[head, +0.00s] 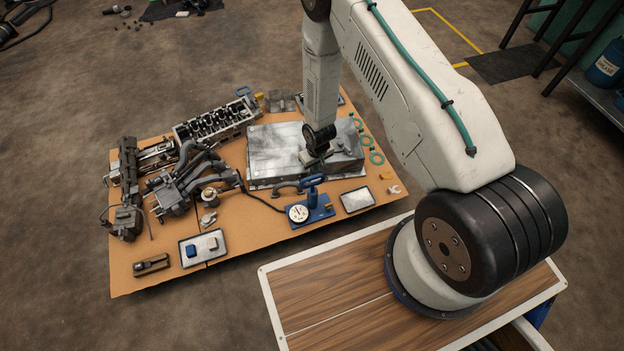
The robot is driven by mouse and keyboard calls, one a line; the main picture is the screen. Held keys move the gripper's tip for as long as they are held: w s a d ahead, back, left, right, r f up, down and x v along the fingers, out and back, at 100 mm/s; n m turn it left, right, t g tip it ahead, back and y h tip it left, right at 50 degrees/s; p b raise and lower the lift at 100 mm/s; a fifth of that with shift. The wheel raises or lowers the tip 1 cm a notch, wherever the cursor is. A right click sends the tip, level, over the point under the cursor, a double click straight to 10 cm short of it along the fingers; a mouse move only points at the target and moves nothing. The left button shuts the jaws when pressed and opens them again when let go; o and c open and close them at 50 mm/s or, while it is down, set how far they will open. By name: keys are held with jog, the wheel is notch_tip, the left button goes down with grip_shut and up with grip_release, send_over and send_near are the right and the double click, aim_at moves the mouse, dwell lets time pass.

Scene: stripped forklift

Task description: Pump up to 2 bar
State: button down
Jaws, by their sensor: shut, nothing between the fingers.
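A small blue hand pump (311,197) stands on a blue base plate near the front edge of the cardboard sheet. Its round white gauge (298,213) faces up, but the needle is too small to read. A dark hose runs from the pump to the left toward the engine parts. My gripper (318,164) is shut and empty. In the picture it shows just above the pump's handle, over the grey metal plate; its height above them is hard to tell.
The cardboard sheet (130,275) holds a cylinder head (215,120), manifold parts (183,180), a grey metal plate (270,150), green rings (376,158) and two small trays, the left one (190,262) holding small blocks. A shelf with a blue container (606,66) stands at the right.

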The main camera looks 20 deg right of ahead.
aim_at(313, 178)
jog(key=shift+w+f, duration=0.2)
jog(key=shift+f, duration=1.55)
jog(key=shift+w+f, duration=0.15)
jog(key=shift+f, duration=1.55)
jog(key=shift+f, duration=1.95)
jog(key=s, duration=0.2)
jog(key=s+r, duration=0.1)
jog(key=shift+d, duration=0.25)
notch_tip(313, 178, up, 8)
jog(key=shift+s, duration=0.35)
jog(key=shift+f, duration=0.1)
